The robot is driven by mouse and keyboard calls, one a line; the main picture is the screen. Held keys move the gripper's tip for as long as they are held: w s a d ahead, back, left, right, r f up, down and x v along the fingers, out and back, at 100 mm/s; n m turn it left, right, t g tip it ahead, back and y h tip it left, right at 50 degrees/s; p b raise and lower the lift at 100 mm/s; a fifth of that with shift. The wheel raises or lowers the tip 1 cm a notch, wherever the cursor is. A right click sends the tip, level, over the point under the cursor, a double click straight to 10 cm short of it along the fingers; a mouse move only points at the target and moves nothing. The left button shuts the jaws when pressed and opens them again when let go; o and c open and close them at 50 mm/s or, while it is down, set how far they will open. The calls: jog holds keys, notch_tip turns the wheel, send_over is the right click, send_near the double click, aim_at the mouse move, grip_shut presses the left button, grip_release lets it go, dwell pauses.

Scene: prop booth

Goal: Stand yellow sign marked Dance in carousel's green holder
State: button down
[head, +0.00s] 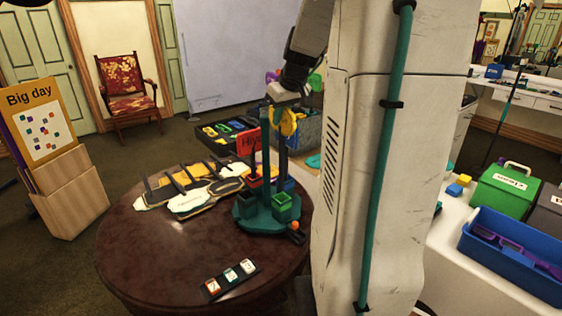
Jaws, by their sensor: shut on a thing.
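My gripper (286,102) is above the carousel, shut on a yellow sign (289,122). The yellow sign is seen nearly edge-on, so its lettering cannot be read; a dark upright shows beneath it. The carousel (262,221) has a teal base on the round table. Its green holder (283,206) is at the front right and looks empty, below the yellow sign. A dark teal holder (247,205) is at the front left. A red sign marked "Hiya" (248,142) stands upright toward the back left. How far the yellow sign is above the green holder cannot be told.
Several paddle-shaped signs (190,203) lie left of the carousel on the dark round table (150,262). A strip with small tiles (231,279) lies at the front. A black tray (222,133) is behind. The table's front left is clear.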

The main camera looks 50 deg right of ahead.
aim_at(283, 146)
notch_tip(283, 146, down, 11)
jog(key=shift+r, duration=0.1)
dwell(0.3)
jog(key=shift+f, duration=0.25)
jog(key=c, duration=1.5)
grip_release()
